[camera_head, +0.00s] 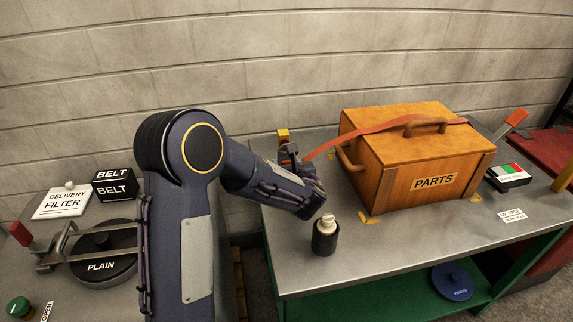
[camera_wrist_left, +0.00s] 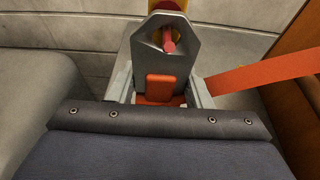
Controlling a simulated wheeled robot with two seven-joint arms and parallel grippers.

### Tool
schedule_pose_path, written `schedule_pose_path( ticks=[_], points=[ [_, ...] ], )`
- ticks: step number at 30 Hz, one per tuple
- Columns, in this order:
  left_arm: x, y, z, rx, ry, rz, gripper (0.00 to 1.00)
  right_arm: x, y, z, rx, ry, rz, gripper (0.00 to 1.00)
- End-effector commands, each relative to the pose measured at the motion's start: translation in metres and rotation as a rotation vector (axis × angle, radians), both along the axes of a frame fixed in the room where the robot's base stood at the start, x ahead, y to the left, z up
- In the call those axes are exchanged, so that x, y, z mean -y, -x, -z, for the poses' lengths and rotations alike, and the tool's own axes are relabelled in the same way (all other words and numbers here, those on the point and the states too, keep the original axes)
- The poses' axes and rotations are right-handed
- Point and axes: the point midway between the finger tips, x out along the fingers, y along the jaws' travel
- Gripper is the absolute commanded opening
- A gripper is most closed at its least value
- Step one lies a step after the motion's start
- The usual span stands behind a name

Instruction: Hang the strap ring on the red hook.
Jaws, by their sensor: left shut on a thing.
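The parts crate (camera_head: 395,165) is a wooden box on the right bench. An orange strap (camera_head: 345,138) runs across its lid to my left gripper (camera_head: 289,157). In the left wrist view, the left gripper (camera_wrist_left: 160,88) is shut on the strap ring (camera_wrist_left: 160,67), a grey pointed plate with a hole near its top. The orange strap (camera_wrist_left: 260,77) leads off right. The red hook (camera_wrist_left: 168,42) shows in the plate's hole, before a yellow mount (camera_wrist_left: 166,5); I cannot tell whether it passes through. The yellow mount also shows in the head view (camera_head: 283,135). The right gripper is out of view.
A dark cylinder (camera_head: 325,236) with a pale top stands before the crate. A small labelled box (camera_head: 508,176) is right of the crate. A plain black disc (camera_head: 103,257) and belt box (camera_head: 115,186) are on the left bench. The right bench's front is mostly clear.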

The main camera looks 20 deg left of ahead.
Motion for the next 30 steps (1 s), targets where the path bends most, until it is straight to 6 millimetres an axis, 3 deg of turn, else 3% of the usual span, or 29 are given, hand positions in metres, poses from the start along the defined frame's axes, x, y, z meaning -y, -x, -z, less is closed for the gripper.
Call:
schedule_pose_path(
  ticks=[4,5,10,20,30],
  points=[
    [0.0,0.0,0.0,0.001,-0.001,0.0,0.25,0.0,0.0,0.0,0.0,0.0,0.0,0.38],
    [0.0,0.0,0.0,0.001,-0.001,0.0,0.48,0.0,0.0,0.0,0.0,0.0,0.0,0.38],
    [0.0,0.0,0.0,0.0,0.0,0.0,0.7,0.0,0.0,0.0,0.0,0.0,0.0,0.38],
    [0.002,0.003,-0.001,0.0,0.0,0.001,0.7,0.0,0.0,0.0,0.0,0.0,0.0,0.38],
    [0.033,0.043,-0.018,0.002,-0.001,0.004,0.7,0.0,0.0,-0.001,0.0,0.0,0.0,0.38]
  ],
)
